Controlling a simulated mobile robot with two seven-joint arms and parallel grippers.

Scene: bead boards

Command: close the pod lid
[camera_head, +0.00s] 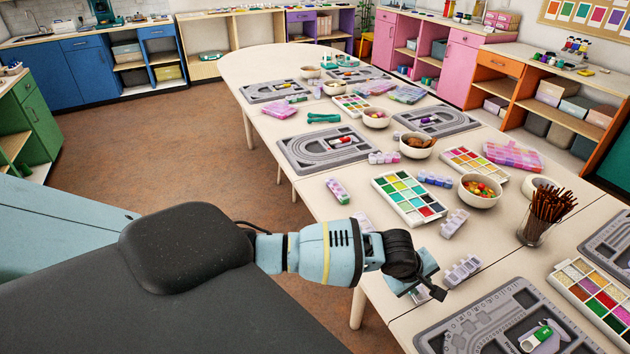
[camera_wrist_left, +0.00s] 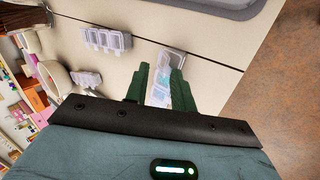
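My left gripper (camera_head: 430,289) is above the near left part of the table, pointing down. In the left wrist view its two dark green fingers (camera_wrist_left: 158,88) stand apart. A small translucent pod (camera_wrist_left: 159,95) with blue-tinted parts shows between and beyond them, partly covered by the fingers. A clear, pale flap-like part (camera_wrist_left: 172,60) shows at its far end; I cannot tell whether this is a raised lid. In the head view my gripper and arm hide this spot. My right gripper is not in view.
A translucent pod strip (camera_head: 462,271) lies just right of the gripper, with another (camera_head: 454,222) behind it. A grey bead board (camera_head: 470,320) lies in front. A glass of brown sticks (camera_head: 545,215) and bead bowls stand right. The table's left edge is close.

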